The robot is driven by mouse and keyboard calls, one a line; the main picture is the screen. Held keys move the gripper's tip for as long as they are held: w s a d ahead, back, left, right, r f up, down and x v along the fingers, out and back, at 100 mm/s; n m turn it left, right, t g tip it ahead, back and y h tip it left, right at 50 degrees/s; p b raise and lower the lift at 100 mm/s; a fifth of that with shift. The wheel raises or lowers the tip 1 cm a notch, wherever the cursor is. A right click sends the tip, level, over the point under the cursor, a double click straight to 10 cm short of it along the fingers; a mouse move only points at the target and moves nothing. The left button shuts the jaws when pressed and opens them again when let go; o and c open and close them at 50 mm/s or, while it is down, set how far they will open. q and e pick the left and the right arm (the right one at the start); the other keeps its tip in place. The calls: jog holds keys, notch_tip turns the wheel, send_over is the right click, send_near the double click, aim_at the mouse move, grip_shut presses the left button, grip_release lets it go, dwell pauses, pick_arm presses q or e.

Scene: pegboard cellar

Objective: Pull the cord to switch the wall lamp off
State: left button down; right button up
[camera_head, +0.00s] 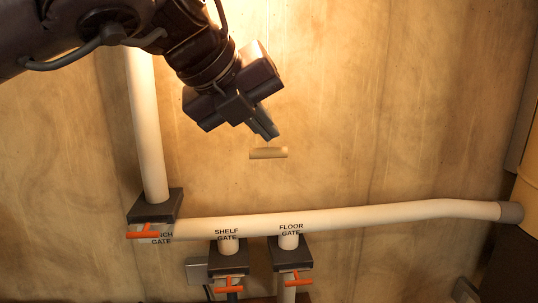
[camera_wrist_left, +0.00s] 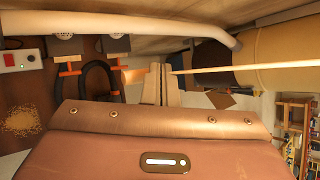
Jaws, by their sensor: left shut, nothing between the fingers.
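My left gripper (camera_head: 268,133) comes down from the upper left in the head view. Its fingers are shut and empty. A small pale wooden bar (camera_head: 268,153), the cord's handle, hangs level just below the fingertips. In the left wrist view the shut fingers (camera_wrist_left: 158,84) show in the middle. The pale cord (camera_wrist_left: 250,70) runs from beside them to the right edge, and a tan piece that looks like the handle (camera_wrist_left: 134,76) shows left of them. Whether the fingers touch the cord is unclear. The lamp is not visible; warm bright light on the wall at the top shows it lit. My right gripper is not in view.
A white pipe (camera_head: 360,217) runs across the wall below the handle, with another upright pipe (camera_head: 145,130) at left. Dark gates with orange handles include SHELF GATE (camera_head: 228,259) and FLOOR GATE (camera_head: 291,253). A tan drum (camera_head: 525,165) stands at right. The wall around the handle is clear.

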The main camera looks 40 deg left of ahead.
aim_at(263, 153)
pick_arm(q)
jog(key=shift+f+b, duration=0.8)
jog(key=shift+f, duration=0.2)
dwell(0.7)
jog(key=shift+r, duration=0.1)
jog(key=shift+r+p, duration=1.35)
notch_tip(263, 153, up, 6)
jog(key=p, duration=0.5)
jog(key=shift+p, duration=0.4)
